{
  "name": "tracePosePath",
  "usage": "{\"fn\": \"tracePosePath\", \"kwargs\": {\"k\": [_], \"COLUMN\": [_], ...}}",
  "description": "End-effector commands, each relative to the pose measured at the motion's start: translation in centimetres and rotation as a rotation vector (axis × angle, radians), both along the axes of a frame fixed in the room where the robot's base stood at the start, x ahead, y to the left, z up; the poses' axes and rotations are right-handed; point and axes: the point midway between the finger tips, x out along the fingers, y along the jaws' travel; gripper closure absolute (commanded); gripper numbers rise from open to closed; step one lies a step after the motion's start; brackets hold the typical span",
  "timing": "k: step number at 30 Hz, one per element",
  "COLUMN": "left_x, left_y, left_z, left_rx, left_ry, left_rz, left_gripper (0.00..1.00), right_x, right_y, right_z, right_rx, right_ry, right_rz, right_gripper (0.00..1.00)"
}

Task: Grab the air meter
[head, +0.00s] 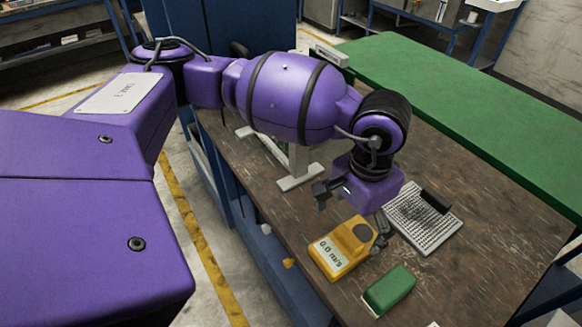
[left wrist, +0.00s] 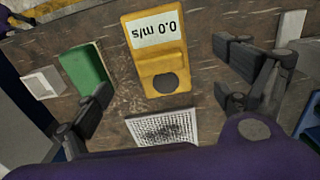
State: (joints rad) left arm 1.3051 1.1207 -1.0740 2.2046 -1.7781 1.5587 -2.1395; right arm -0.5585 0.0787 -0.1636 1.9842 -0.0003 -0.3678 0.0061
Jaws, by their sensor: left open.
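The air meter (head: 343,248) is a yellow box with a white display reading 0.0 m/s and a dark round spot. It lies on the brown workbench (head: 480,215) near its front left edge. My left gripper (head: 352,212) is above the bench by the meter, with its fingers spread and nothing between them. In the left wrist view the air meter (left wrist: 157,55) lies beyond the fingertips, between the two fingers (left wrist: 170,75) in the picture. The gripper does not appear to touch it. My right gripper is in neither view.
A green block (head: 390,290) lies just right of the meter, and a white perforated plate (head: 424,220) with a black piece lies behind it. A grey stand (head: 297,170) is behind my left arm. A green-topped table (head: 450,90) borders the bench.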

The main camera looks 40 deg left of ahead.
Motion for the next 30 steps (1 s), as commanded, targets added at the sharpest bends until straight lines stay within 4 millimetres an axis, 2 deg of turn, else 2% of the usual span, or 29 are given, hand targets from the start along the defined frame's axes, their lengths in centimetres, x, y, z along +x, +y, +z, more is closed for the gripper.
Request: {"fn": "tracePosePath", "kwargs": {"k": [7,18,26,30], "left_x": [0.0,0.6,0.6,0.6], "left_y": [0.0,-0.1,-0.1,-0.1], "left_z": [-2.6,-7.4,-7.9,-7.8], "left_rx": [0.002,0.000,0.000,0.000], "left_ry": [0.003,0.003,0.003,0.002], "left_rz": [0.001,0.002,0.001,0.001], "left_gripper": [0.08,0.08,0.08,0.24], "right_x": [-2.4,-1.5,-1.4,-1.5], "right_y": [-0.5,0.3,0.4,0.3], "right_z": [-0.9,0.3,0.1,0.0], "right_rx": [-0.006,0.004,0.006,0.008], "right_ry": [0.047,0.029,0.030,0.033], "right_rz": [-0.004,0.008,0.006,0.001], "right_gripper": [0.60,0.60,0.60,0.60]}}
